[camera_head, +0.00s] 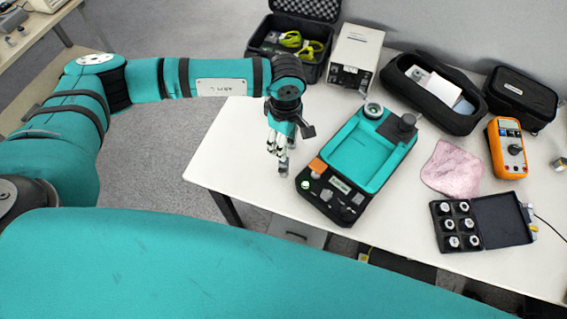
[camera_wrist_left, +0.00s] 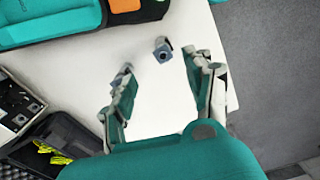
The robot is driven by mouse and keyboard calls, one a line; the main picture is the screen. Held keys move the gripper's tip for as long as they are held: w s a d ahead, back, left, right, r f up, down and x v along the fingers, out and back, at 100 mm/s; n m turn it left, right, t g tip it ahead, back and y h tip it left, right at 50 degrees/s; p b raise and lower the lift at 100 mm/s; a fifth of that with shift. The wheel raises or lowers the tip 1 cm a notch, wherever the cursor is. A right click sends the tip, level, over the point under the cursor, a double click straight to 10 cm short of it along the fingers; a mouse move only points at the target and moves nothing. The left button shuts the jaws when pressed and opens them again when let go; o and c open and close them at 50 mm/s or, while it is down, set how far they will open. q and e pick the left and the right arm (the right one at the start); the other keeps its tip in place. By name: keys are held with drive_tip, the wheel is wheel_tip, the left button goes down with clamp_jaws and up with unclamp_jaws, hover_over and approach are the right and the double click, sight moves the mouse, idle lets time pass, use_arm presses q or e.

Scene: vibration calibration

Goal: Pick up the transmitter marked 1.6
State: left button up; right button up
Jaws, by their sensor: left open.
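A small grey metal transmitter (camera_wrist_left: 163,50) sits on the white table in the left wrist view, just beyond and between my fingertips; any marking on it is too small to read. In the head view a small grey piece (camera_head: 284,167) shows just below my left gripper (camera_head: 278,148), close to the table's left end. My left gripper is open in the wrist view (camera_wrist_left: 162,72), its fingers apart with nothing between them. An open black case (camera_head: 462,226) at the right holds several metal transmitters, their markings unreadable. My right gripper is not in view.
The teal calibration unit (camera_head: 362,152) stands right of my gripper. Behind it are a white instrument (camera_head: 355,55) and a black pouch (camera_head: 436,92). A pink cloth (camera_head: 453,170) and an orange multimeter (camera_head: 507,147) lie to the right. The table (camera_head: 232,150) is bare left of my gripper.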

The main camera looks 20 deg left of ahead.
use_arm(q)
hover_over(284, 167)
drive_tip(key=w, duration=0.2)
wheel_tip(284, 167, down, 4)
drive_tip(key=shift+s+a+f+p, duration=0.1)
drive_tip(key=shift+s+f+p, duration=0.05)
drive_tip(key=shift+p, duration=0.3)
drive_tip(key=shift+f, duration=0.2)
drive_tip(key=f, duration=0.1)
drive_tip(key=f+p, duration=0.1)
drive_tip(key=f, duration=0.1)
drive_tip(key=f+p, duration=0.1)
drive_tip(key=shift+s+a+f, duration=0.15)
drive_tip(key=shift+s+f, duration=0.1)
drive_tip(key=shift+f, duration=0.2)
clamp_jaws()
